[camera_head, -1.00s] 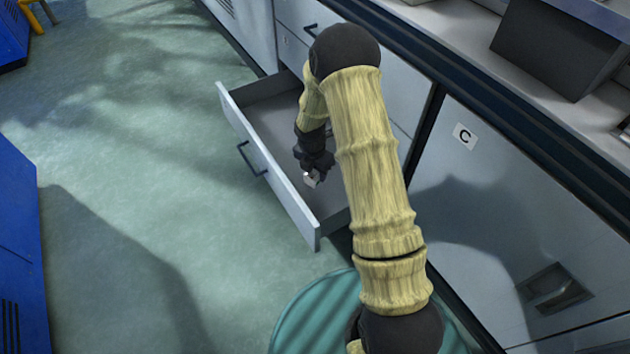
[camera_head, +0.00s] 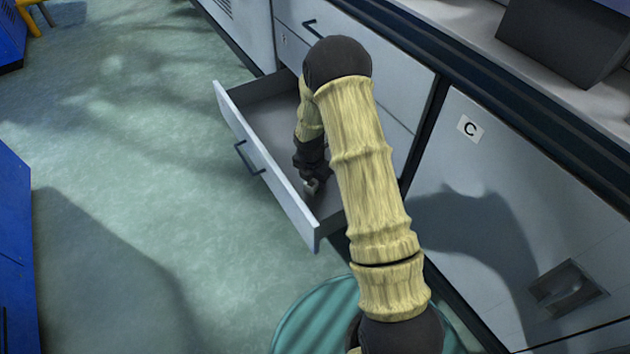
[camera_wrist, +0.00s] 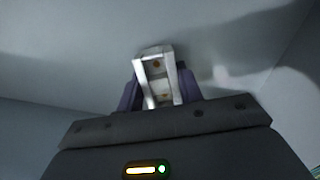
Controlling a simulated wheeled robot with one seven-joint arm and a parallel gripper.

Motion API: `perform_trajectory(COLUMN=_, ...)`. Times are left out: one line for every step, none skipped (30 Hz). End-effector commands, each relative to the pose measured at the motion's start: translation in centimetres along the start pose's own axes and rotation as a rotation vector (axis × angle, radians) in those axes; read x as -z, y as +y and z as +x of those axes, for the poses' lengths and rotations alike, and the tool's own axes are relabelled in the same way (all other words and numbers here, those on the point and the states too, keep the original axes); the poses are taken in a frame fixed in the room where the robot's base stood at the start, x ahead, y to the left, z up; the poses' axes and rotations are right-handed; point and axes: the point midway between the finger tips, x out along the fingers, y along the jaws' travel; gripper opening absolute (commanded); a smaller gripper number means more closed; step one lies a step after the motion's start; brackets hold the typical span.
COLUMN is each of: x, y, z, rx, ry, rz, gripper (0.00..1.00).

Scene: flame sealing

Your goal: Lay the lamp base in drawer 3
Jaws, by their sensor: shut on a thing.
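An open drawer (camera_head: 268,172) with a light front and dark pull handle stands out from the cabinet; its number does not show. My gripper (camera_head: 311,184) reaches down into the drawer, in its near part. In the wrist view my gripper (camera_wrist: 158,88) is shut on a small pale, metallic block-like piece with brownish spots (camera_wrist: 155,66), which I take for the lamp base. The drawer's grey floor and walls surround it. Whether the piece touches the drawer floor I cannot tell. My arm hides the drawer's right part.
A cabinet door marked C (camera_head: 470,128) is right of the drawer. A dark box (camera_head: 565,40) stands on the counter. A blue cabinet (camera_head: 15,250) is at the left edge. The drawer's far part looks empty, and green floor lies open to the left.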

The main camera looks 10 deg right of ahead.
Motion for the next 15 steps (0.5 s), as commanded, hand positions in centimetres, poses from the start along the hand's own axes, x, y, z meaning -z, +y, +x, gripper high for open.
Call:
perform_trajectory(x=-0.01, y=0.00, z=-0.02, rx=0.000, ry=0.000, rz=0.000, gripper=0.13)
perform_trajectory(x=0.00, y=-0.01, z=0.03, rx=0.000, ry=0.000, rz=0.000, gripper=0.13)
perform_trajectory(x=0.02, y=-0.01, z=0.14, rx=0.000, ry=0.000, rz=0.000, gripper=0.13)
perform_trajectory(x=0.03, y=-0.01, z=0.22, rx=0.001, ry=0.001, rz=0.001, gripper=0.13)
perform_trajectory(x=0.03, y=-0.01, z=0.26, rx=0.001, ry=0.000, rz=0.001, gripper=0.38)
perform_trajectory(x=0.03, y=-0.01, z=0.23, rx=0.000, ry=0.000, rz=0.001, gripper=0.46)
perform_trajectory(x=0.02, y=-0.01, z=0.23, rx=0.000, ry=0.000, rz=0.001, gripper=0.52)
perform_trajectory(x=0.02, y=-0.01, z=0.23, rx=0.000, ry=0.000, rz=0.001, gripper=0.58)
perform_trajectory(x=0.02, y=-0.01, z=0.23, rx=0.000, ry=0.000, rz=0.001, gripper=0.58)
perform_trajectory(x=0.02, y=-0.01, z=0.23, rx=0.000, ry=0.000, rz=0.001, gripper=0.58)
perform_trajectory(x=0.02, y=-0.01, z=0.22, rx=0.000, ry=0.000, rz=0.001, gripper=0.58)
perform_trajectory(x=0.02, y=-0.01, z=0.23, rx=0.000, ry=0.000, rz=0.001, gripper=0.58)
perform_trajectory(x=0.02, y=-0.01, z=0.22, rx=0.000, ry=0.000, rz=0.001, gripper=0.58)
perform_trajectory(x=0.03, y=-0.01, z=0.22, rx=0.000, ry=0.000, rz=0.001, gripper=0.58)
perform_trajectory(x=0.02, y=-0.01, z=0.22, rx=0.000, ry=0.000, rz=0.001, gripper=0.58)
